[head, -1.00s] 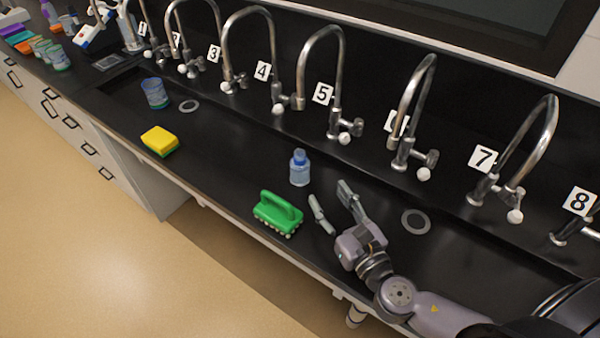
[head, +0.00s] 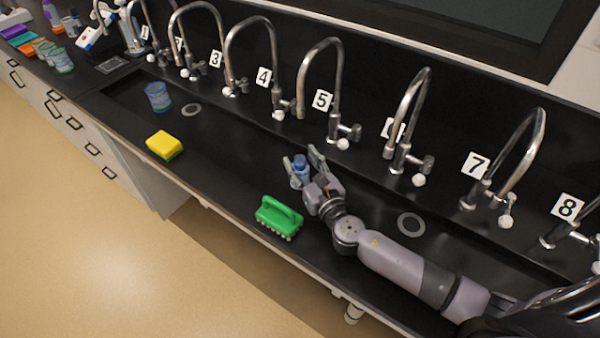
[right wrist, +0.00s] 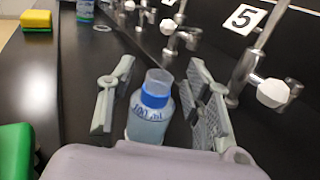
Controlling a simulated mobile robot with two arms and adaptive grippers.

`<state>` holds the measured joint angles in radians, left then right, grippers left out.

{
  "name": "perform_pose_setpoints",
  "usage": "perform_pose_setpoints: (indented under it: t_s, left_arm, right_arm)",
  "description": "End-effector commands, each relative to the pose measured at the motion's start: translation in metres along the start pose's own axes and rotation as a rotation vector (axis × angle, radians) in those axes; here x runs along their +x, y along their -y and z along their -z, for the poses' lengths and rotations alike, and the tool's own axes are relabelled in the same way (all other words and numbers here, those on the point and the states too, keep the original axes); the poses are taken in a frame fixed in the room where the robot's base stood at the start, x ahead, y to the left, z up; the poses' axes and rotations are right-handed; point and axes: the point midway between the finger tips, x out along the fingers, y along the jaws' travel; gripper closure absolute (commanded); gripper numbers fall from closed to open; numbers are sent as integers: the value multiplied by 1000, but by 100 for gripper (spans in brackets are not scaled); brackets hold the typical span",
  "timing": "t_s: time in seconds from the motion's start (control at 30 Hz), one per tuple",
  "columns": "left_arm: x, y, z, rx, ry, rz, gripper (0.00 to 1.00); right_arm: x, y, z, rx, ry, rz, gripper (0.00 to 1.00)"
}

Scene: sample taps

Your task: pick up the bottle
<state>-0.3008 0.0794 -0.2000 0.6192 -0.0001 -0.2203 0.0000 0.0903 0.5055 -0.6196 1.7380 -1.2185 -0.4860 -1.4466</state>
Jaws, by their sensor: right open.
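The bottle (head: 301,167) is small, clear blue with a darker blue neck, and stands upright in the black sink trough. In the right wrist view the bottle (right wrist: 152,108) shows its blue collar and lettering. My right gripper (head: 303,160) is open, with one finger on each side of the bottle. In the right wrist view the fingers of the right gripper (right wrist: 158,98) stand apart from it, with a gap on both sides. The bottle's lower part is hidden by the gripper body there. My left gripper is not in view.
A green brush (head: 279,218) lies just in front of my right gripper, near the front edge. Numbered taps, such as the one by label 5 (head: 322,100), line the back. A drain (head: 411,224) lies right.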

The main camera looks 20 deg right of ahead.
Motion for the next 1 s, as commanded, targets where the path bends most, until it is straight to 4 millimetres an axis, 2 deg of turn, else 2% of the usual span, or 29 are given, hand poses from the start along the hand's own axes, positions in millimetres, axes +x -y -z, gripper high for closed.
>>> perform_pose_setpoints:
  t_s: [0.1, 0.37, 1.0]
  left_arm:
    - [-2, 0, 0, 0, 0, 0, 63]
    - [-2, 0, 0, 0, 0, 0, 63]
    - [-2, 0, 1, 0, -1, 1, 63]
  right_arm:
    - [11, 0, -1, 0, 0, 1, 54]
    - [13, 0, 0, 0, 0, 0, 54]
    - [12, 0, 0, 0, 0, 0, 97]
